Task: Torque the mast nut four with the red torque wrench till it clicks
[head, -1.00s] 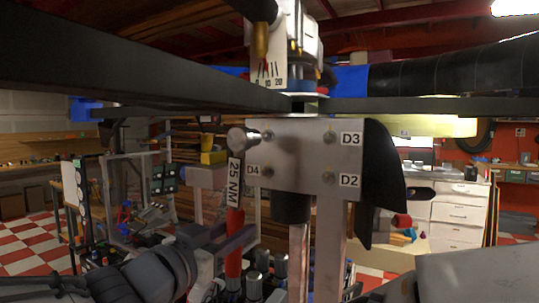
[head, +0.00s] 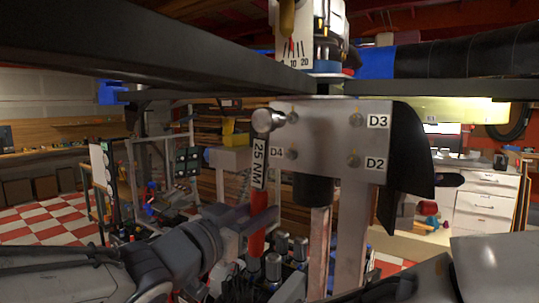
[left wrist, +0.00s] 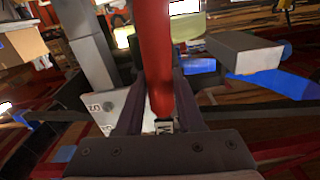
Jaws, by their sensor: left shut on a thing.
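The red torque wrench (head: 257,205) stands nearly upright with its "25 NM" label facing me. My left gripper (head: 257,218) is shut on its red handle; the handle also shows between the dark fingers in the left wrist view (left wrist: 157,60). The wrench's metal head (head: 265,121) is at the upper left corner of the grey mast plate (head: 325,135), by the upper left nut (head: 292,118). I cannot tell whether it is seated on that nut. The nut beside the D4 label (head: 291,153) is below the head and uncovered.
Nuts by D3 (head: 356,120) and D2 (head: 353,160) are on the plate's right side. A dark beam (head: 150,75) crosses above left. A black curved part (head: 408,150) flanks the plate. Several metal cylinders (head: 281,243) stand below. A scale marked 10 and 20 (head: 297,48) hangs above.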

